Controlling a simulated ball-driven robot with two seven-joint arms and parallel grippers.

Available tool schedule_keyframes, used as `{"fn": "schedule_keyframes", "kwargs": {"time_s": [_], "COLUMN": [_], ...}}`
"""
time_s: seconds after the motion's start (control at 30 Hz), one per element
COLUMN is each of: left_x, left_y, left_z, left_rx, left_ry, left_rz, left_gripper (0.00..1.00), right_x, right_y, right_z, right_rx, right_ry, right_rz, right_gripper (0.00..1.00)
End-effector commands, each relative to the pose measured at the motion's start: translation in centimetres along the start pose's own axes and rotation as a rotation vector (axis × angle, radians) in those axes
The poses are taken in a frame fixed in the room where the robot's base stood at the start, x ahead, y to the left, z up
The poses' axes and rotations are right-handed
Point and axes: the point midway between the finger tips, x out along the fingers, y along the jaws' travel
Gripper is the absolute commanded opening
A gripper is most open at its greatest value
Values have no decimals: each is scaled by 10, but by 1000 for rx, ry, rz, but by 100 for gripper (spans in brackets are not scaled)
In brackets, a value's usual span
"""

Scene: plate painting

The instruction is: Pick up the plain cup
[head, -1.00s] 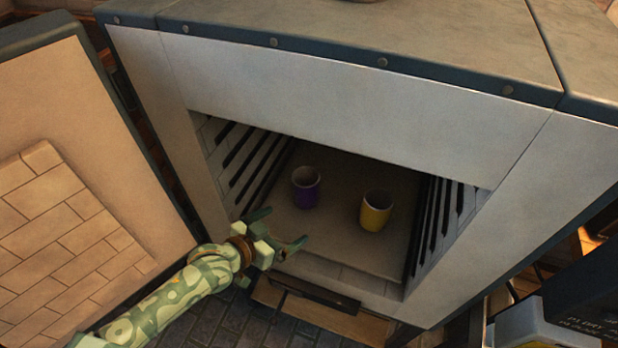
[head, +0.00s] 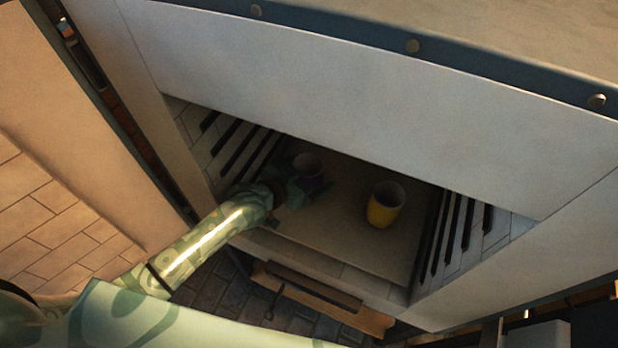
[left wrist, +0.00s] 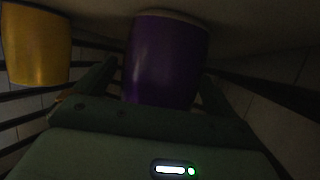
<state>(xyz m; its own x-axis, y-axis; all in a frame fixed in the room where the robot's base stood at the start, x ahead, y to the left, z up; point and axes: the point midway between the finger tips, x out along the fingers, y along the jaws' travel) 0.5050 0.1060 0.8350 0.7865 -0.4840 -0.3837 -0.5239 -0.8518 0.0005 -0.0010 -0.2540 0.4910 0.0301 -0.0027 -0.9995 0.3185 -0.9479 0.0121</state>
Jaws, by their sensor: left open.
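A purple cup (head: 308,163) stands upright on the kiln floor, partly hidden by my left gripper (head: 303,190) in the head view. In the left wrist view the purple cup (left wrist: 164,55) sits between the two open fingers, its surface smooth with no pattern visible in the dim light. Whether the fingers touch it I cannot tell. A yellow cup (head: 384,205) stands upright to its right in the head view; it also shows at the left in the wrist view (left wrist: 36,45). Which cup the task calls plain is unclear. My right gripper is out of view.
The cups stand inside a kiln, on its flat floor (head: 345,237). Slotted side walls (head: 463,222) close in on both sides, and a thick front panel (head: 380,120) hangs above the opening. The open door (head: 60,180) stands at the left.

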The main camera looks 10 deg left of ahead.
Motion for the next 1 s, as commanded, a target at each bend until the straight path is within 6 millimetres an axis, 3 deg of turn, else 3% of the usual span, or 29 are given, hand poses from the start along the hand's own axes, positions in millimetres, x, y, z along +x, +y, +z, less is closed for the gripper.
{"fn": "schedule_keyframes", "kwargs": {"time_s": [0.2,0.4,0.77,1.0], "left_x": [0,0,-2,-12], "left_y": [0,0,0,0], "left_z": [-1,-1,-5,-31], "left_rx": [1,1,1,2], "left_ry": [0,0,2,4], "left_rz": [0,0,-1,0], "left_gripper": [92,39,39,39], "right_x": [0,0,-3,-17], "right_y": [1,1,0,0], "right_z": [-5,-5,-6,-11], "right_rx": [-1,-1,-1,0], "right_ry": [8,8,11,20], "right_rz": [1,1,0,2], "right_gripper": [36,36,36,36]}}
